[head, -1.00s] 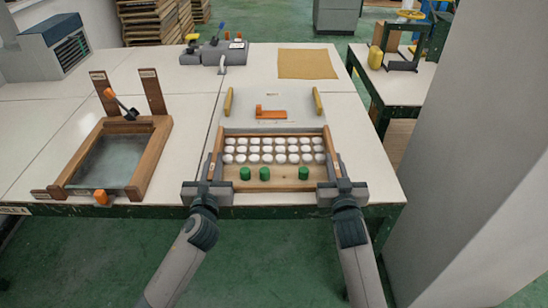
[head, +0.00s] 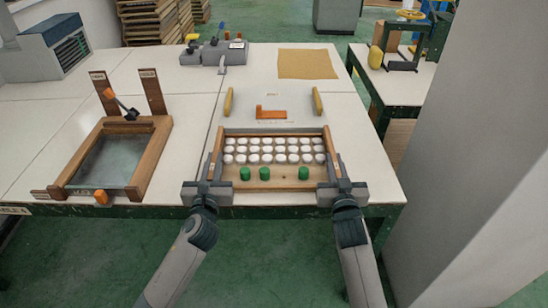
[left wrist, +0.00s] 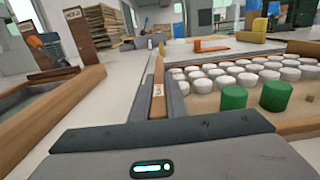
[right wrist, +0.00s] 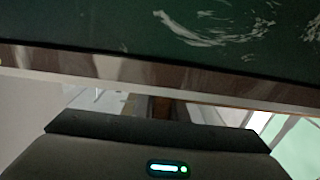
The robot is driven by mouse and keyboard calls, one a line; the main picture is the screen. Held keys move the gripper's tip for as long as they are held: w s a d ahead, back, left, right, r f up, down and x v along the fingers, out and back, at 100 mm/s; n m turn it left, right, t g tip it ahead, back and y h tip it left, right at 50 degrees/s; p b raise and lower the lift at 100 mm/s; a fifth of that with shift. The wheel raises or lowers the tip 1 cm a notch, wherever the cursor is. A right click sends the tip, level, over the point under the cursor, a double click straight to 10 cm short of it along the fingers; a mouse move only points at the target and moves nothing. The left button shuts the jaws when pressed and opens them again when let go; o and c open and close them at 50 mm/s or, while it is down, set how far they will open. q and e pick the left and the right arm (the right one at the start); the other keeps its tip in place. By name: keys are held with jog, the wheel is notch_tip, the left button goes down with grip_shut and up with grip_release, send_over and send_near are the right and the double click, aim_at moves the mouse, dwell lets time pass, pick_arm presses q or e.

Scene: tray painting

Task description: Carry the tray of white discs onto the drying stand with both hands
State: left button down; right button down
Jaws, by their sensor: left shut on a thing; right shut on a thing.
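The wooden tray (head: 284,184) lies at the front of the white table, with rows of white discs (head: 273,150) and three green cylinders (head: 264,173) along its near side. My left gripper (head: 212,168) is shut on the tray's left wall; in the left wrist view this wall (left wrist: 158,92) stands between the fingers. My right gripper (head: 332,168) is shut on the tray's right wall. The right wrist view is dark and shows the grip only poorly. I cannot tell whether the tray is clear of the table. No drying stand is clearly identifiable.
Behind the tray are an orange bracket (head: 270,114) and two upright yellow pegs (head: 228,101) (head: 317,101). A wooden frame with a glassy pane (head: 108,162) stands at left, with two tall posts. A tan sheet (head: 307,64) lies at the back. A pale column (head: 470,150) rises at right.

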pick_arm(q)
jog(key=shift+r, duration=0.2)
pick_arm(e)
jog(key=shift+r, duration=0.2)
